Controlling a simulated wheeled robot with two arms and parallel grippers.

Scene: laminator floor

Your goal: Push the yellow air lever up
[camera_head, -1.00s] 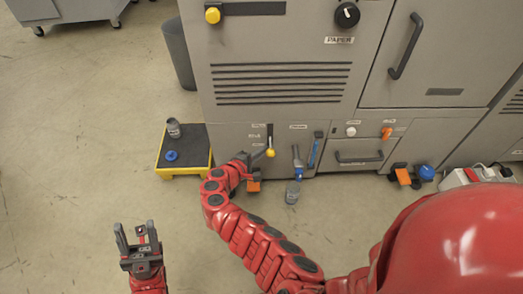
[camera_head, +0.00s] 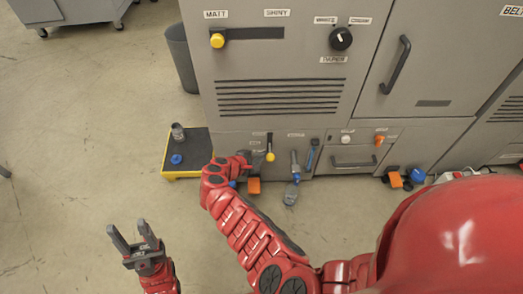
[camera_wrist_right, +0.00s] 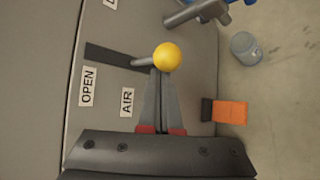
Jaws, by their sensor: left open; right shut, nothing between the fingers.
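The yellow air lever (camera_head: 270,157) has a round yellow knob and sits at the lower end of its dark vertical slot (camera_head: 269,140) on the grey machine's lower panel. In the right wrist view the knob (camera_wrist_right: 167,56) is just beyond my right fingertips, and the slot (camera_wrist_right: 105,54) runs left towards the OPEN label. My right gripper (camera_head: 248,158) is shut and empty beside the lever; its fingertips (camera_wrist_right: 162,74) appear close to the knob, but I cannot tell if they touch. My left gripper (camera_head: 127,228) is open and empty above the floor.
An orange pedal (camera_head: 254,186) is below the lever. A grey handle (camera_head: 295,162) and a clear cup (camera_head: 291,194) are to its right. A yellow-edged black step (camera_head: 196,148) holding a container stands left.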

